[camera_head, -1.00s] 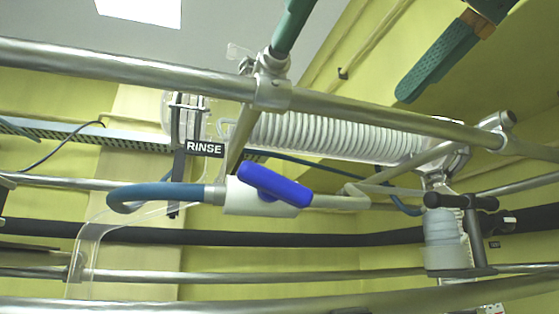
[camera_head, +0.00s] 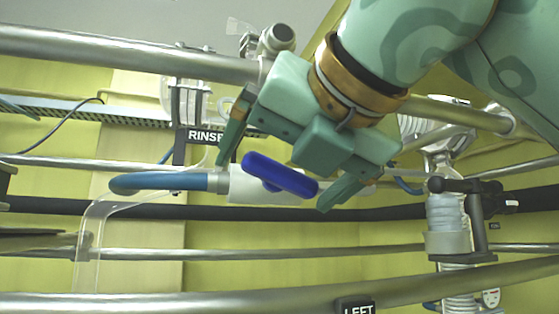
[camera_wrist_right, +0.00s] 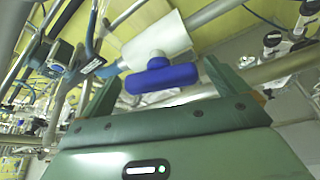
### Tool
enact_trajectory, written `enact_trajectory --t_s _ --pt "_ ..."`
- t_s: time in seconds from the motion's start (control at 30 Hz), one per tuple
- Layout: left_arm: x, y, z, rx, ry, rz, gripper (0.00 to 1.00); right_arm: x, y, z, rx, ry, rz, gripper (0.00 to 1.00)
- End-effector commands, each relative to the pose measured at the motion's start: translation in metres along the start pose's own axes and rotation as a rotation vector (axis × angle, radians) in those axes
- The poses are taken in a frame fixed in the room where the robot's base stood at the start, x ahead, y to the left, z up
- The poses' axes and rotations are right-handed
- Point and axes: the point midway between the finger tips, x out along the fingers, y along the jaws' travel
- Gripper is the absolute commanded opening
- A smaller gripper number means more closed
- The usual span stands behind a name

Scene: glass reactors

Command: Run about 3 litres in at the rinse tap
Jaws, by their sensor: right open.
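The rinse tap has a white body (camera_head: 235,187) with a blue lever handle (camera_head: 282,178). The lever lies nearly along the pipe, tilted down to the right. A black RINSE label (camera_head: 204,136) hangs just above, partly covered by my gripper. My right gripper (camera_head: 273,186) is open, reaching down from the upper right, with one finger on each side of the lever. In the right wrist view the lever (camera_wrist_right: 160,78) shows between the spread fingers (camera_wrist_right: 162,70), in front of the white body (camera_wrist_right: 157,40); I cannot tell whether they touch it. My left gripper is not in view.
A blue hose (camera_head: 160,182) leaves the tap's left end. A clear bent tube (camera_head: 92,235) hangs at left. Metal rails cross above and below, the upper one (camera_head: 120,55) close behind my gripper. A black-handled valve (camera_head: 463,187) stands at right. A LEFT label (camera_head: 357,305) is below.

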Motion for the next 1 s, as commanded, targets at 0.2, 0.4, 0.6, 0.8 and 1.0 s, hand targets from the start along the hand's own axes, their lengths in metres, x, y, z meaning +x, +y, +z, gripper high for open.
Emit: enact_trajectory --t_s 0.2,0.4,0.6,0.8,1.0 --pt "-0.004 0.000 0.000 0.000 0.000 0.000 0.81 0.011 0.000 -0.001 -0.001 0.000 0.001 0.98" --pt "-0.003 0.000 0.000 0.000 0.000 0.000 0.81 0.011 0.000 -0.001 -0.001 -0.001 0.001 0.98" --pt "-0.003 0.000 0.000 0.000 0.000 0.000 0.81 0.011 0.000 -0.001 -0.001 -0.001 0.001 0.53" --pt "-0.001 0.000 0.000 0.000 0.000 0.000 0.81 0.011 0.000 -0.001 0.007 -0.001 0.004 0.54" --pt "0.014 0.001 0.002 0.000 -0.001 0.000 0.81 0.012 -0.001 -0.003 0.063 -0.002 0.028 0.54"
